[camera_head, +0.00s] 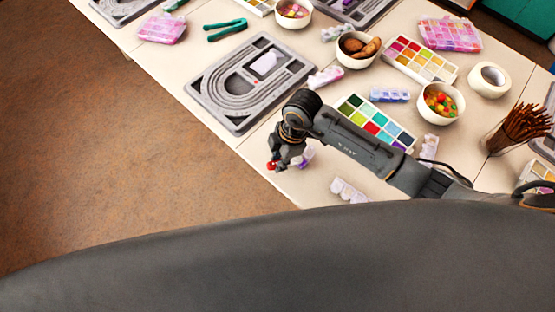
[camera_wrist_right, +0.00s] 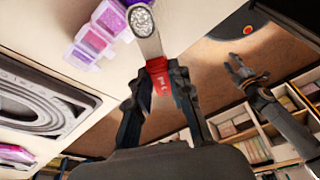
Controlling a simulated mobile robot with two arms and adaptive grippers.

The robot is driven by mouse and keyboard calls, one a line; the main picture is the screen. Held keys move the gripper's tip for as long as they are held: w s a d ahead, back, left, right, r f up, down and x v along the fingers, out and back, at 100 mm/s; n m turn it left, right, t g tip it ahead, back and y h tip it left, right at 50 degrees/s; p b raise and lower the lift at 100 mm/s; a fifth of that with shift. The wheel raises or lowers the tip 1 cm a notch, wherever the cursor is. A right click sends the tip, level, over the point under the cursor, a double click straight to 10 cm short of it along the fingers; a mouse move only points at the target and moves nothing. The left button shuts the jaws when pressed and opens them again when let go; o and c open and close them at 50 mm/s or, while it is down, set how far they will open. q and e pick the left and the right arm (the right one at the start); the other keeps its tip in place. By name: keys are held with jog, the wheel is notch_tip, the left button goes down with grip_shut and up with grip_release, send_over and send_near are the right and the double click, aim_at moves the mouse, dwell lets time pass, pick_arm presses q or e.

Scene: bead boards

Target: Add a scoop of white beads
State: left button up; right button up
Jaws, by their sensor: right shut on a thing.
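My right gripper (camera_head: 279,163) is shut on the red handle of a scoop (camera_head: 271,166), over the table's front edge. In the right wrist view the scoop's red handle (camera_wrist_right: 159,78) sits between the fingers, and its pale bowl (camera_wrist_right: 143,20) points away, filled with silvery-white beads. Small clear boxes of pink and purple beads (camera_wrist_right: 97,38) lie left of the bowl. The grey bead board (camera_head: 205,88) lies beyond the gripper, with a small pale lilac piece (camera_head: 264,63) on it. My left gripper (camera_wrist_right: 238,68) shows only in the right wrist view, fingers apart and empty.
A palette of coloured squares (camera_head: 376,122), a blue bead box (camera_head: 390,95) and a bowl of bright sweets (camera_head: 441,102) stand near my right arm. A bowl of brown food (camera_head: 358,48) stands behind. Brown floor (camera_head: 120,160) is clear at left.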

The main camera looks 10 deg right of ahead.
jog(key=shift+d+r+y+b, duration=0.25)
jog(key=shift+d+y+b, duration=0.2)
jog(key=shift+y+b, duration=0.5)
jog(key=shift+w+d+r+g+y+b, duration=0.15)
jog(key=shift+r+g+y+b, duration=0.1)
jog(key=shift+y+b, duration=0.3)
jog(key=shift+d+r+g+y+b, duration=0.15)
jog(key=shift+r+y+b, duration=0.1)
jog(key=shift+y+b, duration=0.25)
jog(key=shift+r, duration=0.25)
jog(key=shift+d+r+y+p, duration=0.1)
jog(key=shift+r+y+p, duration=0.1)
jog(key=shift+y+p, duration=0.1)
jog(key=shift+d, duration=0.1)
jog(key=shift+d+r+y+b, duration=0.25)
jog(key=shift+d+y, duration=0.2)
jog(key=shift+y, duration=0.35)
jog(key=shift+w+d+r+y+b, duration=0.15)
jog(key=shift+d+r+y+b, duration=0.2)
jog(key=shift+y, duration=0.45)
